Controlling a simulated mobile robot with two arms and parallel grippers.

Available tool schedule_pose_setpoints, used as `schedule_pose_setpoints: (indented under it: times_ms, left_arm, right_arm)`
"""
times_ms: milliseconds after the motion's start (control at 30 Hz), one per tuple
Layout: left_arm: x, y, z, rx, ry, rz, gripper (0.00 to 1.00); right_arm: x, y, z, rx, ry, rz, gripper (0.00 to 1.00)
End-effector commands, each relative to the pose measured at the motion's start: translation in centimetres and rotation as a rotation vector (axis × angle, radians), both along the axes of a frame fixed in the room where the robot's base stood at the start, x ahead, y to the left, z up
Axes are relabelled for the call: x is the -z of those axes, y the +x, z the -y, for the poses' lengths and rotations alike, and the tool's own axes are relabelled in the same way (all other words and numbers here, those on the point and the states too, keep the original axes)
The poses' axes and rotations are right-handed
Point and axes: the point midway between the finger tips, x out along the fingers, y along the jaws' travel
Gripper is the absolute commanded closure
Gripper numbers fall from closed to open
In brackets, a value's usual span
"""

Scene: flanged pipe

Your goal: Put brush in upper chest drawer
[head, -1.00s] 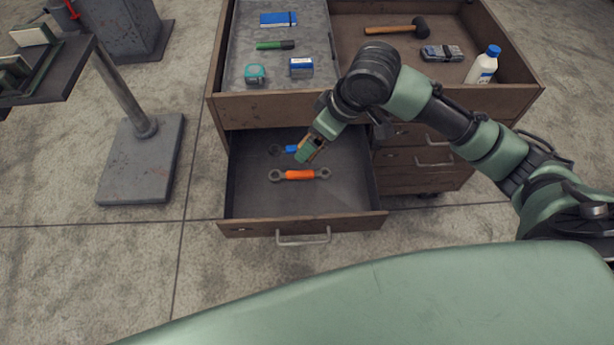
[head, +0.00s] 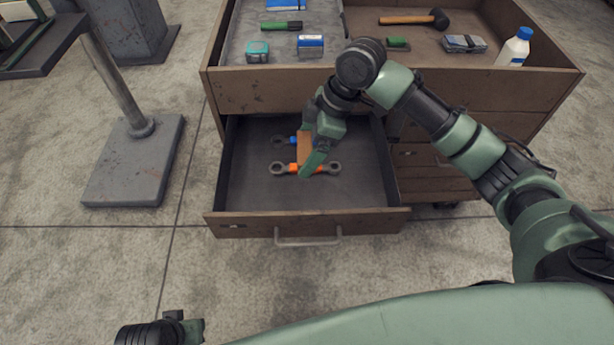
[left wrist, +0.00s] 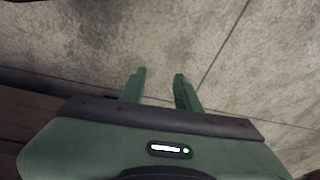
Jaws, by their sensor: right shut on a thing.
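My right gripper (head: 310,165) is shut on a flat brown wooden-looking piece (head: 304,147), which I take to be the brush; the fingers hide part of it. It points down over the open chest drawer (head: 240,190); I cannot tell if the piece touches the bottom. An orange-handled wrench (head: 333,168) lies in the drawer, partly behind the fingers. My left gripper (left wrist: 161,85) is open and empty above the concrete floor in the left wrist view.
The chest's top (head: 215,85) holds a tape measure (head: 258,51), a blue and white box (head: 310,45), a green marker-like item (head: 281,27), a mallet (head: 410,18), a green item (head: 397,44) and a white bottle (head: 514,47). The drawer's left part is clear.

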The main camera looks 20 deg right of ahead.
Motion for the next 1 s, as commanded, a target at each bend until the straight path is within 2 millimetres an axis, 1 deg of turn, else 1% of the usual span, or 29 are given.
schedule_pose_setpoints:
  times_ms: [33, 133, 200, 300, 367, 467, 600, 700, 1000]
  left_arm:
    - [-0.9, 0.0, 0.0, -0.001, -0.001, 0.011, 0.67]
    - [-3.1, -0.3, -0.1, -0.002, -0.001, 0.020, 0.67]
    - [-4.2, -0.5, -0.2, -0.003, -0.001, 0.025, 0.67]
    - [-5.3, -0.7, -0.2, -0.003, -0.001, 0.029, 0.67]
    - [-5.6, -0.8, -0.2, -0.005, 0.000, 0.030, 0.67]
    - [-6.7, -1.1, -0.3, -0.004, -0.002, 0.037, 0.67]
    - [-7.3, -1.5, -0.4, -0.006, -0.002, 0.041, 0.67]
    - [-7.7, -1.6, -0.4, -0.006, -0.001, 0.043, 0.67]
    - [-7.8, -1.6, -0.4, -0.006, -0.001, 0.042, 0.67]
  right_arm:
    - [1.8, -0.1, 0.0, 0.001, 0.001, -0.003, 0.42]
    - [4.0, 0.0, 0.0, 0.001, 0.000, -0.002, 0.42]
    - [5.0, 0.0, 0.0, 0.001, 0.001, -0.001, 0.42]
    - [5.9, 0.0, 0.0, 0.000, 0.001, 0.000, 0.42]
    - [6.2, 0.0, 0.0, 0.001, 0.001, 0.000, 0.42]
    - [7.5, 0.0, 0.0, 0.001, 0.001, 0.000, 0.42]
    - [9.5, 0.0, 0.0, 0.001, 0.001, -0.001, 0.42]
    - [9.9, 0.0, 0.0, 0.002, 0.002, 0.002, 0.42]
    - [10.0, 0.0, 0.0, 0.001, 0.001, 0.001, 0.42]
